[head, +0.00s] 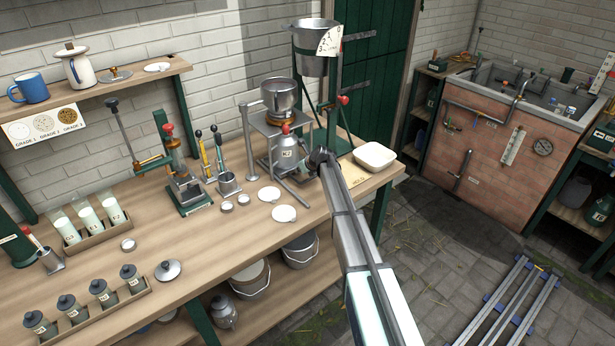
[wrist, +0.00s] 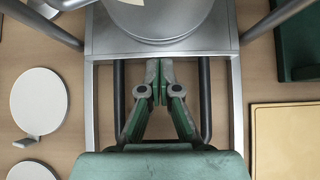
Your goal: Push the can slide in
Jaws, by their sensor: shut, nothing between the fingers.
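The can slide stands at the metal frame (head: 291,184) on the bench. In the wrist view its silver side rails (wrist: 236,115) and two dark rods (wrist: 119,100) run toward me. A grey can (head: 285,152) with a small label shows under the pot stand in the head view. A round grey metal vessel (wrist: 165,22) sits beyond my fingertips in the wrist view. My gripper (wrist: 159,82) is shut and empty, between the dark rods and close to the grey plate under the vessel. Contact cannot be told; my arm partly hides this spot in the head view.
A metal pot (head: 280,97) stands above the frame, with a hanging bucket (head: 315,60) behind it. White discs (wrist: 40,100) lie left of the frame. A yellowish board (wrist: 284,140) and a white dish (head: 375,156) lie right. A green lever press (head: 184,185) stands farther left.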

